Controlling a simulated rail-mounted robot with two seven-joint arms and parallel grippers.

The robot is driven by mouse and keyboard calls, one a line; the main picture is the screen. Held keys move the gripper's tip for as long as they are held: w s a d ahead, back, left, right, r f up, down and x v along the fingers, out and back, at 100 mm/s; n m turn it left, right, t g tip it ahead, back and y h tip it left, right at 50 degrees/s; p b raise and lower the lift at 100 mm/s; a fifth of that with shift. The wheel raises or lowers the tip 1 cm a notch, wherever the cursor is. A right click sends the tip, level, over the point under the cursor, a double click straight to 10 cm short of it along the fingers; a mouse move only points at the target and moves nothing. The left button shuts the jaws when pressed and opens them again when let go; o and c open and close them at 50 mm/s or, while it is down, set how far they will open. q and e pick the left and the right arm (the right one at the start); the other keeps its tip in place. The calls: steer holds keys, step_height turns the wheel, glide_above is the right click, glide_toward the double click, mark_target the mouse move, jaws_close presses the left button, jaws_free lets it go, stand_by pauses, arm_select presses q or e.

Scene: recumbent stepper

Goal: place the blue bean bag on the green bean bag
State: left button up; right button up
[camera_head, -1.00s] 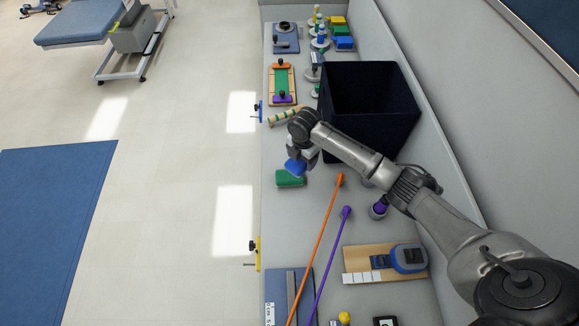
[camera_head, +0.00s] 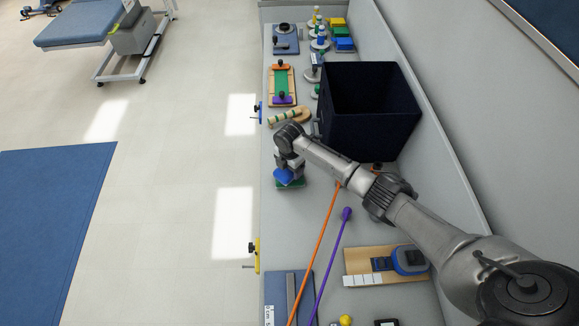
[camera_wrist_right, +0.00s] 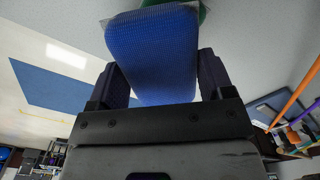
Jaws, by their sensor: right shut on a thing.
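The blue bean bag (camera_head: 289,177) is held in my right gripper (camera_head: 290,170), right over the green bean bag. In the right wrist view the blue bean bag (camera_wrist_right: 152,52) fills the space between the two dark fingers of my right gripper (camera_wrist_right: 160,80). The green bean bag (camera_head: 285,186) lies on the grey counter, mostly hidden under the blue one; only its lower edge shows. A green bit of it shows past the blue bag in the right wrist view (camera_wrist_right: 203,12). I cannot tell whether the two bags touch. My left gripper is not in view.
A dark open bin (camera_head: 368,115) stands behind my right arm. An orange stick (camera_head: 322,236) and a purple stick (camera_head: 331,255) lie to the front right. A wooden board (camera_head: 362,279) lies further right.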

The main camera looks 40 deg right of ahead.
steer(key=shift+f, duration=0.35)
steer(key=shift+f, duration=0.15)
steer(key=o, duration=1.1)
steer(key=shift+c, duration=0.2)
